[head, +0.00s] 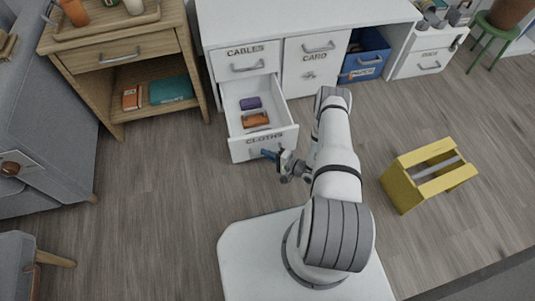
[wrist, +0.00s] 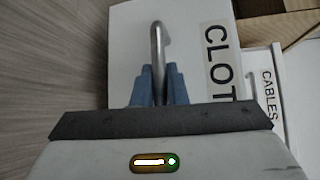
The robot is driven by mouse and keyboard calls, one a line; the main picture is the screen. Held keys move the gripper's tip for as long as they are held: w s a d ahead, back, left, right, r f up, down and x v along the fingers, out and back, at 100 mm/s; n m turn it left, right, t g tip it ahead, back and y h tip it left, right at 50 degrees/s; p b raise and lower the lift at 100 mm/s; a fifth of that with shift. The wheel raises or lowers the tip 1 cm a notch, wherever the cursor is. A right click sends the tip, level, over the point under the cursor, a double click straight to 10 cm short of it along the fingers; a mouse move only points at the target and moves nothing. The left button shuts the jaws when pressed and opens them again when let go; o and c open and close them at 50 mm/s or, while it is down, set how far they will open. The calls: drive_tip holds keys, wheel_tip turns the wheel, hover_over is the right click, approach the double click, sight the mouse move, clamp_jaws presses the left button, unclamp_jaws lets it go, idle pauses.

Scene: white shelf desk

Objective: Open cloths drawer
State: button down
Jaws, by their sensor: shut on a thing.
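The cloths drawer (head: 275,136) is pulled out from the white desk, below the cables drawer (head: 246,66). Inside it lie a purple folded cloth (head: 250,103) and an orange folded cloth (head: 256,119). My gripper (head: 270,155) is at the drawer's front face. In the wrist view its blue fingers (wrist: 158,85) are shut on the metal drawer handle (wrist: 158,42), beside the partly cut-off CLOTHS label (wrist: 219,65). The fingers and arm hide part of the handle in the head view.
A card cabinet door (head: 312,68) and a blue paper bin (head: 364,58) are right of the drawer. A wooden side table (head: 118,52) stands at left. A yellow crate (head: 404,190) lies on the floor at right. Floor left of the drawer is clear.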

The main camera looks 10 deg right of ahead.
drive_tip(key=shift+s+a, duration=0.1)
drive_tip(key=c, duration=1.5)
unclamp_jaws()
drive_tip(key=shift+o, duration=0.2)
drive_tip(key=p+v, duration=0.2)
drive_tip(key=v, duration=0.6)
drive_tip(key=w+a+r+n+g+p, duration=0.15)
drive_tip(key=r+g+p, duration=0.25)
drive_tip(key=r, duration=1.1)
drive_tip(key=w+a+r+n+g+y+p, duration=0.1)
drive_tip(key=a+r+n+g+p, duration=0.25)
drive_tip(key=r, duration=1.05)
drive_tip(key=w+r+n+g+p, duration=0.2)
drive_tip(key=r+g+p, duration=0.3)
drive_tip(key=r, duration=1)
drive_tip(key=s+r+n+t+h+p, duration=0.1)
drive_tip(key=s+r+h+p, duration=0.3)
drive_tip(key=r, duration=1.1)
drive_tip(key=s+r+n+t+h+p, duration=0.1)
drive_tip(key=s+r+h+p, duration=0.3)
drive_tip(key=s+r+p, duration=0.4)
drive_tip(key=s+r+n+t+h+p, duration=0.1)
drive_tip(key=s+r+h+p, duration=0.3)
drive_tip(key=r, duration=1.7)
drive_tip(key=s+p, duration=0.3)
drive_tip(key=s, duration=0.1)
drive_tip(key=shift+s+r+t+h, duration=0.3)
drive_tip(key=shift+r+t+h, duration=0.05)
drive_tip(key=shift+h, duration=0.05)
